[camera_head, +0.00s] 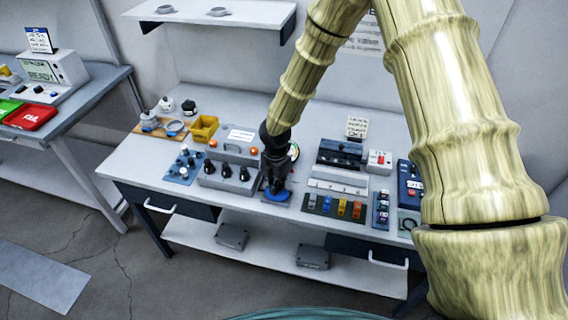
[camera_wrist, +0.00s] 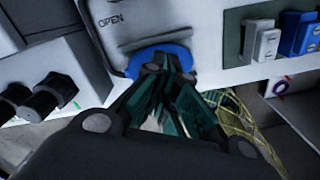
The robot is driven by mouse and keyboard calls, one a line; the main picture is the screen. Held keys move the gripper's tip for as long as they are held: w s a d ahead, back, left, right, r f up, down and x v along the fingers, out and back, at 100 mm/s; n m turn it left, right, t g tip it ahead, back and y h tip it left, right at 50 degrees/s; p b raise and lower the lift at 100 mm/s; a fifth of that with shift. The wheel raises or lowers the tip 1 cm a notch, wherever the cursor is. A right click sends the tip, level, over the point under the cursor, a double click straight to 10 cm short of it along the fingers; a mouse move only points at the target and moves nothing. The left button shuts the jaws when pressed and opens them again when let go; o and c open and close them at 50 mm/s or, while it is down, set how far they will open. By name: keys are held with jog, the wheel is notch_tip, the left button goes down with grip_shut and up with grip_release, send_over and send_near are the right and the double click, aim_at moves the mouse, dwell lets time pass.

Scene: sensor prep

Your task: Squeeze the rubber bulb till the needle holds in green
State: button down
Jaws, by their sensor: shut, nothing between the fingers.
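A blue round part (camera_head: 277,196) sits at the front of a unit in the middle of the bench. In the wrist view the blue part (camera_wrist: 143,58) is beside the word OPEN. I cannot tell whether it is the rubber bulb. My gripper (camera_head: 275,186) is at this part. In the wrist view my gripper (camera_wrist: 168,66) is shut, with its fingertips in front of the blue part and nothing between them. Contact is unclear. A round dial (camera_head: 294,152) with a coloured edge shows behind my gripper, mostly hidden. Its needle cannot be read.
A grey box with black knobs (camera_head: 226,171) stands close left of my gripper. To its right is a dark mat (camera_head: 318,211) with several coloured pieces. A yellow bin (camera_head: 204,129) stands at the back left. A shelf (camera_head: 225,14) hangs above the bench.

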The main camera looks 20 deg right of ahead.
jog(key=shift+r+p, duration=2.85)
jog(key=shift+r, duration=0.6)
